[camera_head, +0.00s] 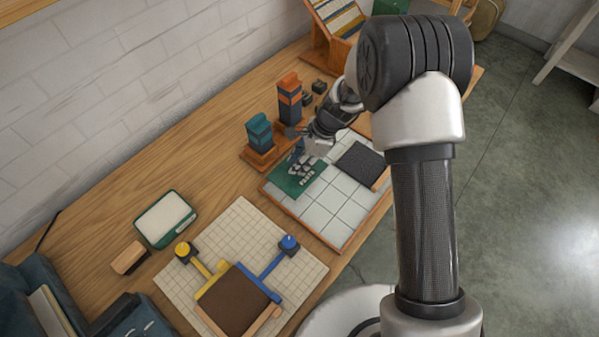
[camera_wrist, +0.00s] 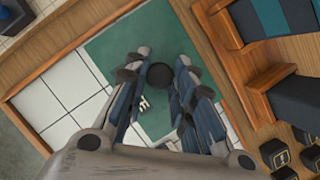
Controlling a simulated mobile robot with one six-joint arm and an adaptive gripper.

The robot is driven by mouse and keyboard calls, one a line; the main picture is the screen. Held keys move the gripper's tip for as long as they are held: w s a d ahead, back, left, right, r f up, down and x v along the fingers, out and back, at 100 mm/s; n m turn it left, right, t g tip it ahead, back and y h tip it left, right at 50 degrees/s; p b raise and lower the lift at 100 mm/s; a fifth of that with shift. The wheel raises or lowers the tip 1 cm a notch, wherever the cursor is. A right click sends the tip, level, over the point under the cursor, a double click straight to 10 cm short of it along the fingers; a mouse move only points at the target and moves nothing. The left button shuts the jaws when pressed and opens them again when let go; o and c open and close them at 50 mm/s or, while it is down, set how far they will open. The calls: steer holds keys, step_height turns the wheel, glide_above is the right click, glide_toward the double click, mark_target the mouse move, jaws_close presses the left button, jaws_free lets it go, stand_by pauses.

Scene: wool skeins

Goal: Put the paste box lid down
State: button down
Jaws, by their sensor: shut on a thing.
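The paste box lid (camera_head: 290,186) is a flat green plate with white lettering, at the far left corner of the white tiled board (camera_head: 322,213). In the wrist view the lid (camera_wrist: 110,60) shows a round dark knob (camera_wrist: 160,75) on top. My gripper (camera_head: 298,150) is above the lid, its fingers pointing down. In the wrist view my gripper (camera_wrist: 158,78) is shut on the lid at this knob. The lid looks level, and I cannot tell whether it touches the tiles. The open paste box (camera_head: 165,220), green-rimmed with a pale inside, stands to the left.
A wooden stand with teal and orange blocks (camera_head: 289,98) is close behind my gripper. A dark square pad (camera_head: 361,165) lies on the board's right part. A gridded mat (camera_head: 240,222) with yellow and blue arms is at the front. A wooden block (camera_head: 129,258) lies left.

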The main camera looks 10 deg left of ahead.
steer(key=shift+f+b, duration=0.65)
steer(key=shift+f, duration=1.55)
steer(key=shift+f, duration=0.2)
steer(key=c, duration=1.4)
jaws_free()
steer(key=shift+o, duration=0.2)
steer(key=shift+r, duration=0.1)
